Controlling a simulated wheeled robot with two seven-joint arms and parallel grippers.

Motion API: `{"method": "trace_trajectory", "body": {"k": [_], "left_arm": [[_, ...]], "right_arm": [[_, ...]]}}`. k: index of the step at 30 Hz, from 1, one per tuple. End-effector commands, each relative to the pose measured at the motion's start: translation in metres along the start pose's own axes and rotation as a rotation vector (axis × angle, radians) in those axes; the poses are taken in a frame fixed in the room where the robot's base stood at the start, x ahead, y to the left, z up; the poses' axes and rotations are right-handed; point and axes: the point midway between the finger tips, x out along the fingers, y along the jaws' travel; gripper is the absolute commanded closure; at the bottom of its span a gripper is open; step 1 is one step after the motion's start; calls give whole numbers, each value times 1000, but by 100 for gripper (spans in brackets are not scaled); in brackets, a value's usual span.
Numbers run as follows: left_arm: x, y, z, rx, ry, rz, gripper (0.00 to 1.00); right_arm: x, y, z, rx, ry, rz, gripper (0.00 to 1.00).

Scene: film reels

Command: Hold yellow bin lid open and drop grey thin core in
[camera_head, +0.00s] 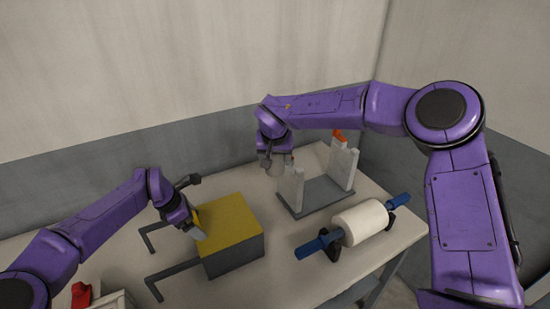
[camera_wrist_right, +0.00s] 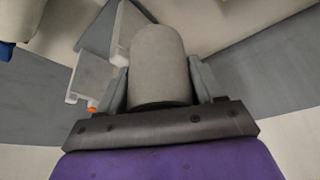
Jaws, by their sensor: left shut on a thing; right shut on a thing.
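The yellow bin lid (camera_head: 228,222) lies on the grey bin (camera_head: 236,255) and looks closed. My left gripper (camera_head: 199,232) is at the lid's left edge, shut on a part of it, likely a tab; the fingers partly hide the grip. My right gripper (camera_head: 275,168) is in the air behind and right of the bin, near the left upright of a stand. It is shut on the grey thin core (camera_wrist_right: 159,62), which sits between both fingers in the right wrist view. In the head view the core is small and partly hidden.
A stand with a grey base (camera_head: 316,197) and two pale uprights has an orange-red part (camera_head: 338,136) on top. In front, a white roll (camera_head: 361,222) on a blue shaft rests on black supports. A red object (camera_head: 81,294) is at lower left. Dark bars flank the bin's left.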

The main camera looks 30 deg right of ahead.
Motion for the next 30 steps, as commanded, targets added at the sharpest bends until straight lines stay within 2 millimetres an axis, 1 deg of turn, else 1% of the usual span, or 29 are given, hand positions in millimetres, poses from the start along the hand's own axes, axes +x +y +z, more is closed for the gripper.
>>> {"method": "trace_trajectory", "body": {"k": [30], "left_arm": [[-16, 2, -34, -2, 0, 4, 47]], "right_arm": [[0, 0, 0, 0, 0, 0, 64]]}}
